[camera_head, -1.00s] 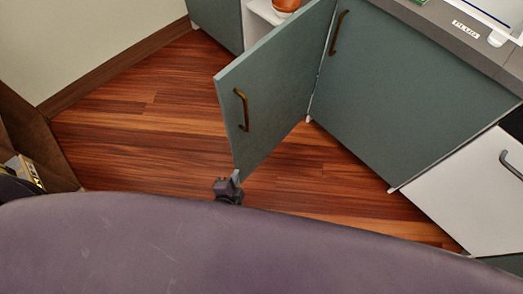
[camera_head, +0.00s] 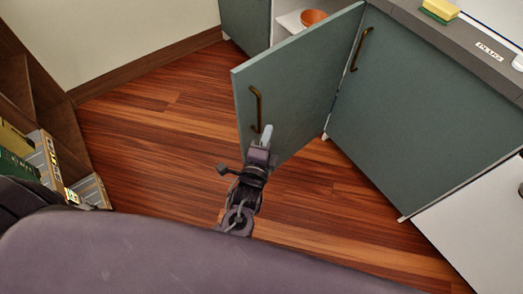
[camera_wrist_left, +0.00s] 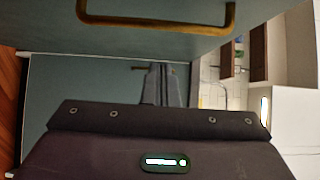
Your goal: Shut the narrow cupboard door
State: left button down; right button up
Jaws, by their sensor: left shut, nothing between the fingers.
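The narrow cupboard door (camera_head: 300,92) is grey-green with a bronze bar handle (camera_head: 257,108). It stands wide open, swung out from the cabinet, with the cupboard interior partly showing behind its top edge. My left gripper (camera_head: 267,133) is shut and empty, in front of the door's lower part, just below and right of the handle. Whether its tip touches the door I cannot tell. In the left wrist view the door (camera_wrist_left: 120,45) fills the top with its handle (camera_wrist_left: 155,25), and the gripper fingers (camera_wrist_left: 162,82) point along below it. My right gripper is out of view.
A wider green cupboard front (camera_head: 425,115) with its own handle stands right of the opening, under a grey counter (camera_head: 460,40). An orange bowl (camera_head: 313,17) is inside the cupboard. A bookshelf (camera_head: 40,110) stands at left. Wooden floor (camera_head: 160,130) is clear left of the door.

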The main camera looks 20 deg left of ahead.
aim_at(259, 126)
pick_arm(q)
jog(key=shift+w+a, duration=1.2)
jog(key=shift+a, duration=0.25)
